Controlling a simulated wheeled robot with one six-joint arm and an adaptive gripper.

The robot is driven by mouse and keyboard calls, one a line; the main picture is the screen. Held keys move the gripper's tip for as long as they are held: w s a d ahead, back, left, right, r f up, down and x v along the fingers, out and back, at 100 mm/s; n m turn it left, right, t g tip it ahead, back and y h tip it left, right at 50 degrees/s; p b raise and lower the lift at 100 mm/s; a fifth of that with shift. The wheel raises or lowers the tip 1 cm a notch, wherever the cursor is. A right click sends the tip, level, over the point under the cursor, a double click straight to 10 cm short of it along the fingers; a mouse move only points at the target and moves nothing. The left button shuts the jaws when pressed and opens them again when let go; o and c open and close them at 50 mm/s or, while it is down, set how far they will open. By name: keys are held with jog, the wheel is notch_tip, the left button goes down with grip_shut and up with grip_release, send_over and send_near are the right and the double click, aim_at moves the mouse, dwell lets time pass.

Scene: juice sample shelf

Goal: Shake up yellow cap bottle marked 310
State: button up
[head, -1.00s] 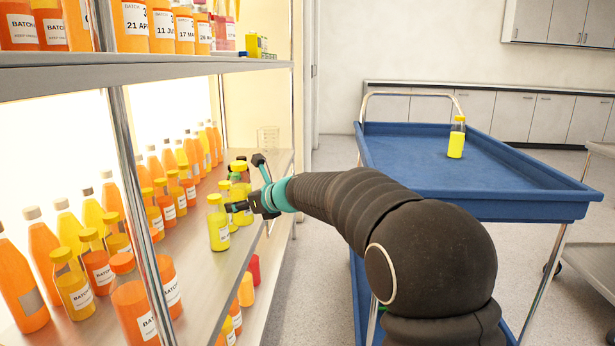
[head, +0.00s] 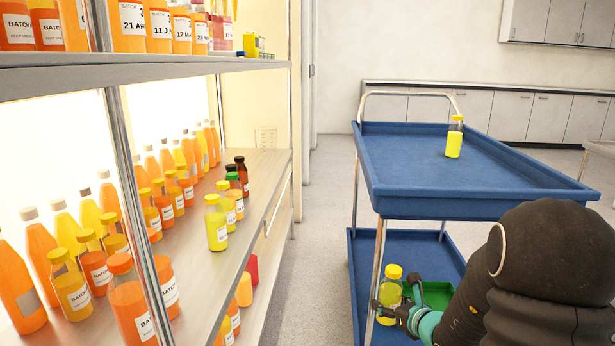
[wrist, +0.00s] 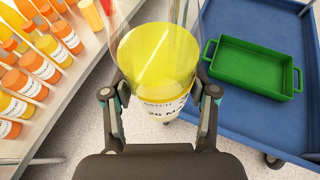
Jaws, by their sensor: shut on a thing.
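My gripper (head: 391,304) is shut on a yellow-capped bottle (head: 388,288) with yellow contents, held beside the blue cart. In the wrist view my gripper (wrist: 160,93) has a finger on each side of this bottle (wrist: 158,55), whose large yellow cap faces the camera. Its label partly shows "BATCH" and "26 M"; no 310 is readable. Another yellow bottle (head: 454,144) stands on the cart's top tray. A yellow-capped bottle (head: 216,222) stands at the shelf's front edge, its label too small to read.
The blue cart (head: 480,205) has two tiers. A green tray (head: 436,295) sits on its lower tier, and looks empty in the wrist view (wrist: 255,68). The lit shelf at left holds several orange and yellow bottles. Floor shows between shelf and cart.

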jog(key=shift+s+d+f+m+h, duration=0.15)
jog(key=shift+s+d+f, duration=0.15)
jog(key=shift+d, duration=0.2)
jog(key=shift+s+d+f+m+h, duration=0.15)
jog(key=shift+s+d, duration=0.25)
jog(key=shift+d, duration=0.05)
jog(key=w, duration=0.7)
jog(key=s, duration=0.7)
jog(key=shift+r, duration=0.1)
jog(key=shift+w, duration=3.45)
jog(key=s, duration=0.7)
